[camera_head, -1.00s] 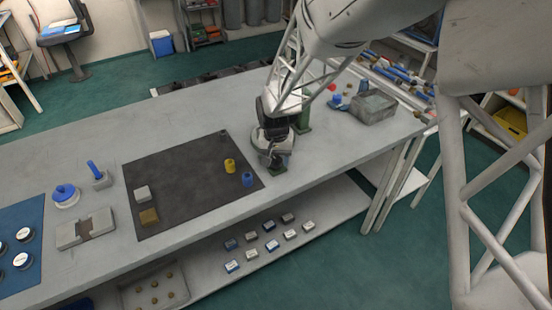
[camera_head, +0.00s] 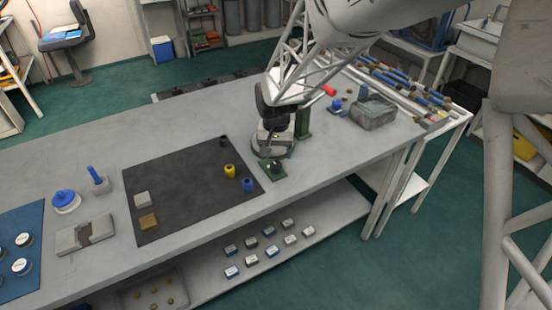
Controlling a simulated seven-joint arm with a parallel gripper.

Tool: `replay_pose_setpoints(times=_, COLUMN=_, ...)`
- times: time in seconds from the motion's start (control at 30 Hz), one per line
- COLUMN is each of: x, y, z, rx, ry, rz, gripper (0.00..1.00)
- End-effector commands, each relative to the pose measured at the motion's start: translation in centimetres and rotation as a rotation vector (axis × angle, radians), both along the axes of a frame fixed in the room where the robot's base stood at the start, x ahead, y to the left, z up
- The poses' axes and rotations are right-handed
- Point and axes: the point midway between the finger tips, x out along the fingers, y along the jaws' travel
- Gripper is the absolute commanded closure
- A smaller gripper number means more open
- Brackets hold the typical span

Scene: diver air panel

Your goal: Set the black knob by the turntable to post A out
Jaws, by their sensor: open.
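The black knob (camera_head: 276,168) sits on a small green base at the front edge of the bench, just in front of the turntable. Its pointer direction and any post marking are too small to read. The round grey turntable (camera_head: 262,151) is partly hidden behind my gripper. My gripper (camera_head: 275,138) is open and points down over the turntable, behind the knob and apart from it in the picture. Its fingertips are small and hard to make out. A green post (camera_head: 303,122) stands just right of my gripper.
A dark mat (camera_head: 190,200) left of the turntable holds a yellow cylinder (camera_head: 230,171), a blue cylinder (camera_head: 247,185) and small blocks. A lower shelf holds several small boxes (camera_head: 270,251).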

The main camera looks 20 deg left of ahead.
Motion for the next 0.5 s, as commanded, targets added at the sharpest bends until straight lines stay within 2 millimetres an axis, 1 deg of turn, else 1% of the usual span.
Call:
replay_pose_setpoints(times=0.1, x=0.0, y=0.0, z=1.2, rx=0.000, ry=-0.001, rz=0.000, gripper=0.33)
replay_pose_setpoints(times=0.2, x=0.0, y=0.0, z=1.8, rx=0.000, ry=0.000, rz=0.000, gripper=0.33)
replay_pose_setpoints(times=0.5, x=0.0, y=0.0, z=2.2, rx=0.000, ry=0.000, rz=0.000, gripper=0.33)
